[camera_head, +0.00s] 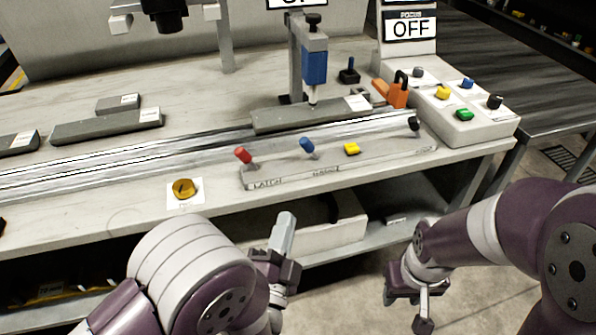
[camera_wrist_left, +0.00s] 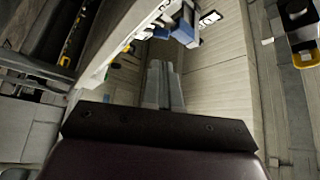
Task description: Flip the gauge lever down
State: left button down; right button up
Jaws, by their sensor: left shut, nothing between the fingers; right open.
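A low grey panel (camera_head: 275,177) lies along the front of the bench. A red-tipped lever (camera_head: 243,155) stands at its left end, above the word LATCH. A blue-tipped lever (camera_head: 307,146) stands to its right, tilted up, above a smaller label that I cannot read clearly; I cannot confirm which lever is the gauge lever. My left gripper (camera_head: 283,232) is in front of the bench, below the panel and apart from the levers. Its fingers, also in the left wrist view (camera_wrist_left: 164,86), are shut and empty. My right gripper (camera_head: 424,308) is open, low at the right, away from the bench.
A yellow knob (camera_head: 352,149) and a black-tipped lever (camera_head: 414,124) sit farther right. A blue-bodied press (camera_head: 314,68) stands behind. A sloped box (camera_head: 455,125) with coloured knobs is at the right. A yellow round button (camera_head: 185,188) lies at the left front.

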aim_at(306, 149)
dwell(0.3)
pick_arm(q)
jog(key=b+x, duration=0.1)
jog(key=x, duration=1.3)
jog(key=shift+w+d+r+m+g+p, duration=0.1)
jog(key=shift+r+m+g+p, duration=0.2)
jog(key=shift+m+p, duration=0.2)
